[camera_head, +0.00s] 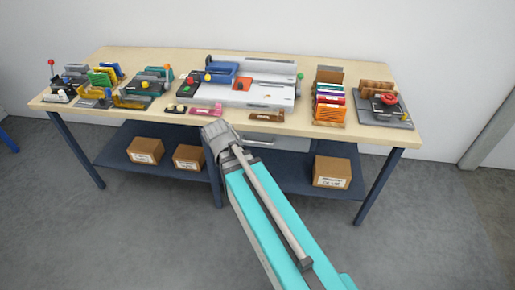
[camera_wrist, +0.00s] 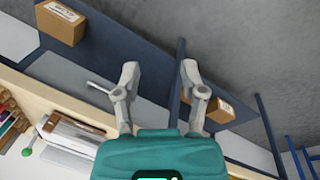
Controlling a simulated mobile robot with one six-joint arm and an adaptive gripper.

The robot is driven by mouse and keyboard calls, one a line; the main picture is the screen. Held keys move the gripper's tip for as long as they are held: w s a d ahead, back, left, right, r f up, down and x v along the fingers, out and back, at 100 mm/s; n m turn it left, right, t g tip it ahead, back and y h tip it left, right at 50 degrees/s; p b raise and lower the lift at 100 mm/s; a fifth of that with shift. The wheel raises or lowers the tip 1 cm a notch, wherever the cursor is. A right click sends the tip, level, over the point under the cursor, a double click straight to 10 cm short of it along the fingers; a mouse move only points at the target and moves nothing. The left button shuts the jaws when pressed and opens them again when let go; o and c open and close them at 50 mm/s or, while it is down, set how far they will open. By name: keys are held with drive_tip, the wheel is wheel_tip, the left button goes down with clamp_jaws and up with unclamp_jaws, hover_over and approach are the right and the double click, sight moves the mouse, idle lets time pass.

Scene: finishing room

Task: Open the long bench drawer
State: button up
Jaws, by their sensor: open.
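The workbench (camera_head: 250,122) has a light wood top and dark blue legs. Under its front edge is a pale grey drawer front (camera_head: 300,141), partly covered by my arm in the head view. In the wrist view the grey front (camera_wrist: 65,78) runs diagonally below the wood edge, with a light bar handle (camera_wrist: 98,88) standing out from it. My gripper (camera_wrist: 158,68) is open and empty, its two fingers apart; the handle lies just left of the left finger, with no clear contact. In the head view the fingertips are hidden by my own arm.
Cardboard boxes (camera_head: 332,171) (camera_head: 146,150) stand on the dark lower shelf (camera_head: 285,176). A dark bench leg (camera_wrist: 176,85) rises between the fingers' sides in the wrist view. Tools, binding machines and colored card racks (camera_head: 330,100) crowd the bench top. The grey floor in front is clear.

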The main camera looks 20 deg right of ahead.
drive_tip(key=w+d+f+h+b, duration=0.4)
drive_tip(key=w+f+b, duration=0.15)
drive_tip(key=b, duration=0.35)
drive_tip(key=w+d+f+h+b, duration=0.45)
drive_tip(key=f+b, duration=0.25)
drive_tip(key=b, duration=0.2)
drive_tip(key=t+h+b, duration=0.3)
drive_tip(key=h+b, duration=0.5)
drive_tip(key=b, duration=1.1)
approach(256, 142)
drive_tip(key=s+a+f, duration=0.1)
drive_tip(key=a+f, duration=0.1)
drive_tip(key=a, duration=0.1)
drive_tip(key=shift+w+a+r+n+t+h, duration=0.1)
drive_tip(key=shift+w+a+n+t+h, duration=0.05)
drive_tip(key=shift+a+n+t+h, duration=0.15)
drive_tip(key=shift+d, duration=0.15)
drive_tip(key=p+x, duration=0.1)
drive_tip(key=x, duration=1.2)
drive_tip(key=shift+d+r, duration=0.1)
drive_tip(key=shift+d, duration=0.25)
